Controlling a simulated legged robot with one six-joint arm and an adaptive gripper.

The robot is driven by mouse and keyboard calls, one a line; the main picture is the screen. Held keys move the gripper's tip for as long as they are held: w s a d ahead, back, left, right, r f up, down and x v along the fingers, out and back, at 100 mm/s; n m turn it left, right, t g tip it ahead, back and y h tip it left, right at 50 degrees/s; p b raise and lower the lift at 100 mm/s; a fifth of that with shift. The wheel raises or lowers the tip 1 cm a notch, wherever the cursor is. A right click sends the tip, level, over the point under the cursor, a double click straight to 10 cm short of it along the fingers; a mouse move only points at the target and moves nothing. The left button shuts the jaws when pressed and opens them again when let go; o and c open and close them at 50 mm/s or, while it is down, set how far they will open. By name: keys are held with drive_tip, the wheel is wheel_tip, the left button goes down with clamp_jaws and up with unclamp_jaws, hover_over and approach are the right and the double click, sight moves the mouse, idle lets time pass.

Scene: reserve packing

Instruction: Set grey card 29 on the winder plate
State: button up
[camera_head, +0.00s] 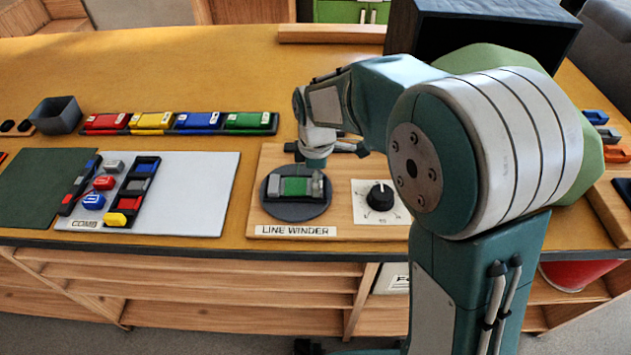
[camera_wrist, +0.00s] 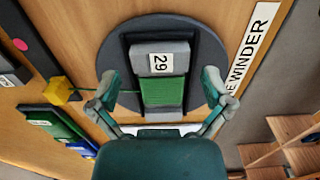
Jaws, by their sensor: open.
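Grey card 29 (camera_wrist: 160,62) lies on the round dark winder plate (camera_wrist: 203,52), its white number label showing and green thread wound around its middle. In the head view the card (camera_head: 295,186) sits in a dark holder on the plate (camera_head: 293,210). My gripper (camera_wrist: 159,78) is open above the plate, one finger on each side of the card, with gaps between fingers and card in the wrist view. In the head view the wrist hangs just behind the card, and the fingertips are hard to make out.
A dial (camera_head: 380,196) stands right of the plate on the LINE WINDER board (camera_head: 262,215). Red, yellow, blue and green blocks fill a rack (camera_head: 180,123) behind. A white COMB board (camera_head: 200,200) with small coloured pieces lies left. A dark box (camera_head: 480,30) stands back right.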

wheel_tip(320, 180, up, 9)
drive_tip(key=s+d+r+m+t, duration=0.1)
drive_tip(key=s+d+r+m, duration=0.3)
drive_tip(key=d+r, duration=0.15)
drive_tip(key=s+d+m+t, duration=0.2)
drive_tip(key=s+d+m, duration=0.3)
drive_tip(key=s+m, duration=0.2)
drive_tip(key=s+d+m+t, duration=0.2)
drive_tip(key=s+d+m, duration=0.4)
drive_tip(key=s, duration=0.3)
drive_tip(key=shift+s+f+m+t, duration=0.3)
drive_tip(key=shift+f+m, duration=0.1)
drive_tip(key=shift+m, duration=0.1)
idle(0.4)
